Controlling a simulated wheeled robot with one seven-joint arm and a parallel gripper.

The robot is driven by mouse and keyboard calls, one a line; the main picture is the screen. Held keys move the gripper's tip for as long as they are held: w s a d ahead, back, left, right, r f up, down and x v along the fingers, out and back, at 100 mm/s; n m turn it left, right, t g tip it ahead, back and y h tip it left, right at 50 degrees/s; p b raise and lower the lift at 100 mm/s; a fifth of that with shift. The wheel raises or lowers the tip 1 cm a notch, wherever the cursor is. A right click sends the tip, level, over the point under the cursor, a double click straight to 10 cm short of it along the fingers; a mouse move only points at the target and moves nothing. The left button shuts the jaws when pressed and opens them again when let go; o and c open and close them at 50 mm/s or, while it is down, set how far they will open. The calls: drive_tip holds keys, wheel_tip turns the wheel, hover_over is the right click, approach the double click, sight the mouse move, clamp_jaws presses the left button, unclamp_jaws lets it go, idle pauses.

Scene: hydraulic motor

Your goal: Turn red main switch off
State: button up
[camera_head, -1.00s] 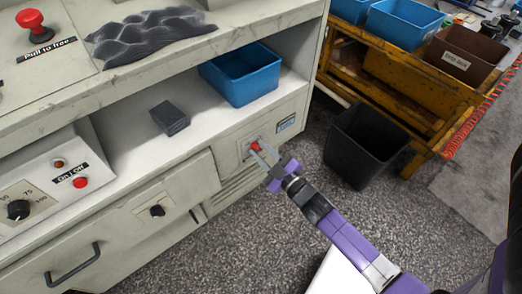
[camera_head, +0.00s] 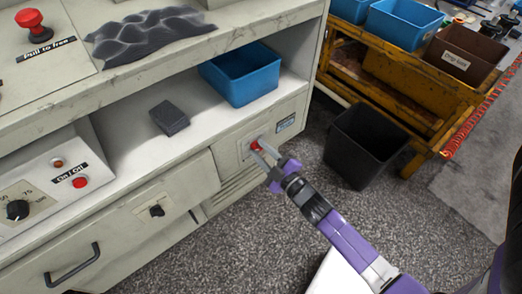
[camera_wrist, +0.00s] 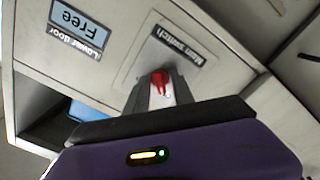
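The red main switch (camera_head: 256,146) is a small red knob on a pale plate low on the right end of the grey cabinet. In the wrist view the red knob (camera_wrist: 160,80) sits under a "Main switch" label (camera_wrist: 171,46). My gripper (camera_head: 263,153) is in front of the switch, with its fingers pointing at it, one on each side of the knob in the head view. The fingers look parted. In the wrist view the gripper body hides the lower part of the switch, and contact cannot be made out.
A "Lower door" sign (camera_wrist: 78,27) is beside the switch. A blue bin (camera_head: 240,76) and a dark block (camera_head: 170,118) are on the shelf above. A black bin (camera_head: 364,146) stands on the floor to the right, by a yellow rack (camera_head: 440,130). The floor before the cabinet is clear.

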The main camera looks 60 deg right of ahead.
drive_tip(key=shift+s, duration=0.1)
drive_tip(key=v, duration=0.7)
drive_tip(key=shift+s+p, duration=0.35)
drive_tip(key=shift+a, duration=0.1)
idle(0.4)
drive_tip(key=s+a+r+m+g+y, duration=0.1)
drive_tip(key=s+a+r+m+y, duration=0.2)
drive_tip(key=s+a+r, duration=0.5)
drive_tip(key=s+a+r+m+g+y, duration=0.25)
drive_tip(key=s+a+r, duration=0.45)
drive_tip(key=s+a, duration=0.35)
wheel_tip(320, 180, up, 16)
drive_tip(key=w+p, duration=0.1)
drive_tip(key=p, duration=1.5)
drive_tip(key=shift+t, duration=0.45)
drive_tip(key=shift+a+m+h, duration=0.1)
drive_tip(key=shift+m+h, duration=0.15)
